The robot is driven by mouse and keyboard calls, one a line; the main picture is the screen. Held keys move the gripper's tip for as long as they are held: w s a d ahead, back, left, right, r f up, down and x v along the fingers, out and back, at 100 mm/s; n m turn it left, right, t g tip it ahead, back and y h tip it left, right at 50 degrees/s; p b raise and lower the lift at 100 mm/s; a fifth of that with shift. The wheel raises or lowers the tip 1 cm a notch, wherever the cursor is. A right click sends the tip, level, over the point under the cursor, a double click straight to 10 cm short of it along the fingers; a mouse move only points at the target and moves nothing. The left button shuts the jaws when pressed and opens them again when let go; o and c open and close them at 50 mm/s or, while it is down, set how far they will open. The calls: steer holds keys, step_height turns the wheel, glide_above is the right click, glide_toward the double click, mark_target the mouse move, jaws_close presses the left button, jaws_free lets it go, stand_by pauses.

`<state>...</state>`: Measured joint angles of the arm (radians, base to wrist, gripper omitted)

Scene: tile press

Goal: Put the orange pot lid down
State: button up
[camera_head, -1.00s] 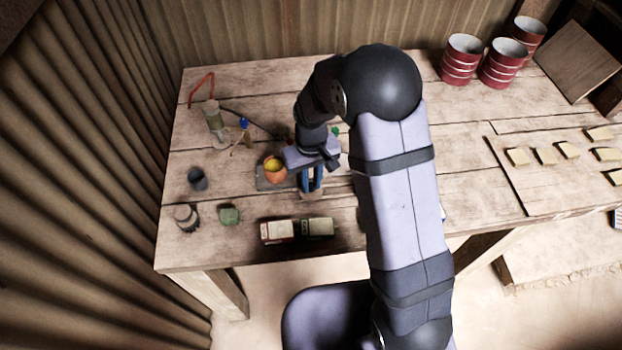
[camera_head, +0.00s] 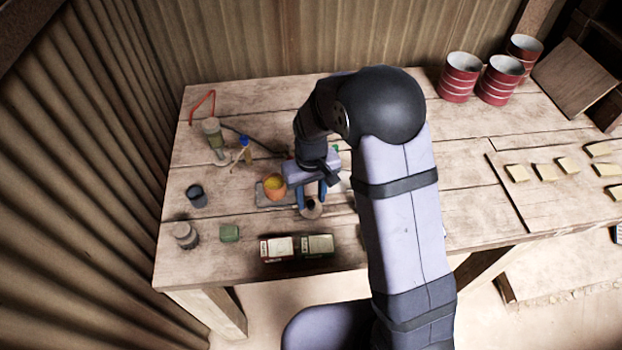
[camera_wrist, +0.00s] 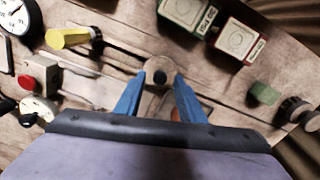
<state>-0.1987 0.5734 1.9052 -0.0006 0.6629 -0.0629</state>
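The orange pot (camera_head: 275,188) stands upright on a grey plate, uncovered, with yellow showing inside. The lid, a small round tan-brown disc with a dark knob (camera_head: 312,208), is at the table just right of and nearer than the pot. In the wrist view the lid (camera_wrist: 160,66) lies between and just beyond my blue fingertips. My gripper (camera_head: 312,198) points down over it. The fingers (camera_wrist: 160,84) are spread, with gaps either side of the knob. Whether they touch the lid's rim, I cannot tell. In the wrist view a bit of orange shows behind the right finger.
Two small boxes (camera_head: 297,247) stand in front of the lid. A green block (camera_head: 229,233), a grey jar (camera_head: 186,236) and a dark cup (camera_head: 197,196) are at left. A yellow knob (camera_wrist: 68,39) and a red button (camera_wrist: 27,83) show in the wrist view.

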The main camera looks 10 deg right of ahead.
mark_target(311, 203)
step_height(311, 203, up, 11)
steer(key=b, duration=0.2)
steer(key=s+d+f+m, duration=0.1)
steer(key=s+d, duration=0.3)
steer(key=s, duration=0.5)
steer(key=s+d+f+m, duration=0.2)
steer(key=s+d+f, duration=0.2)
steer(key=s, duration=0.4)
steer(key=shift+s, duration=0.35)
